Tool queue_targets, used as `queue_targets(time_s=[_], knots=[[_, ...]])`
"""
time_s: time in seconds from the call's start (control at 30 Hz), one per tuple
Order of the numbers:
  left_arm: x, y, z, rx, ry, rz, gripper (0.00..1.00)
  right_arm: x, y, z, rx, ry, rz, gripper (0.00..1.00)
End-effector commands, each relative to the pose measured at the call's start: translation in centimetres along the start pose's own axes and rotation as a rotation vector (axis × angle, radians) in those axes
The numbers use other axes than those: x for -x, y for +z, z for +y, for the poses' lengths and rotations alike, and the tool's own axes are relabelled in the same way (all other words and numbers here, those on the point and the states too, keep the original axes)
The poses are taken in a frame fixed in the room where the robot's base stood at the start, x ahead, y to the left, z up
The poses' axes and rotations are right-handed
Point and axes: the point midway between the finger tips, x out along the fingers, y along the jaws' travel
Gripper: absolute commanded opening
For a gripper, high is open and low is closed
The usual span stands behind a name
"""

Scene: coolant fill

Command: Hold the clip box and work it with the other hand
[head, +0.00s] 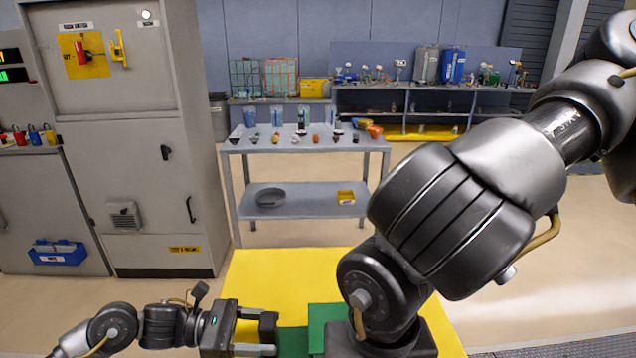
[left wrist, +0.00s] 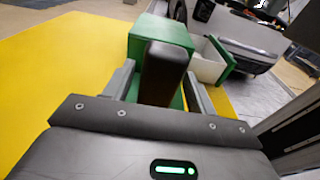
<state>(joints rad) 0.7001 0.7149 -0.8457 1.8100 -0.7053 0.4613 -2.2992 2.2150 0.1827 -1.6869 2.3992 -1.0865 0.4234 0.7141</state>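The clip box is green and sits low at the bottom of the head view (head: 325,318), partly hidden by my right arm. In the left wrist view its green body (left wrist: 148,32) has a pale, open part (left wrist: 207,64) with a green front panel sticking out to the right. A dark upright block (left wrist: 163,75) stands between the fingers of my left gripper (left wrist: 160,80). Green shows on both sides of the block, and I cannot tell whether the fingers press on it. My left gripper (head: 268,334) is left of the box in the head view. My right gripper's fingers are not clearly visible.
The yellow tabletop (head: 270,270) is clear behind the box. My right arm covers the right side of the head view. Beyond are a grey bench (head: 235,146) with small items, a shelf unit (head: 430,90) and a tall grey cabinet (head: 140,200) at left.

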Motion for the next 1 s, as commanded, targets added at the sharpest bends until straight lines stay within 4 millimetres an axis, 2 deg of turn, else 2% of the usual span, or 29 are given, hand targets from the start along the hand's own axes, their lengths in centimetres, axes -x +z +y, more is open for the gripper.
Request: queue_targets(time_s=[0.3,0.43,0.57,0.8,1.0], knots=[[0.0,0.0,0.0,-0.001,0.000,-0.001,0.65,0.0,0.0,0.0,0.000,0.000,0.000,0.53],[0.9,0.0,0.1,0.000,0.002,0.001,0.65,0.0,0.0,0.0,0.000,0.000,0.000,0.53],[3.0,0.0,0.1,0.000,0.003,0.002,0.65,0.0,0.0,0.0,0.000,0.000,0.000,0.53],[8.1,0.0,0.1,0.001,0.003,0.002,0.65,0.0,0.0,0.0,0.000,0.000,0.000,0.53],[11.0,0.0,0.1,0.000,0.002,0.001,0.65,0.0,0.0,0.0,0.000,0.000,0.000,0.53]])
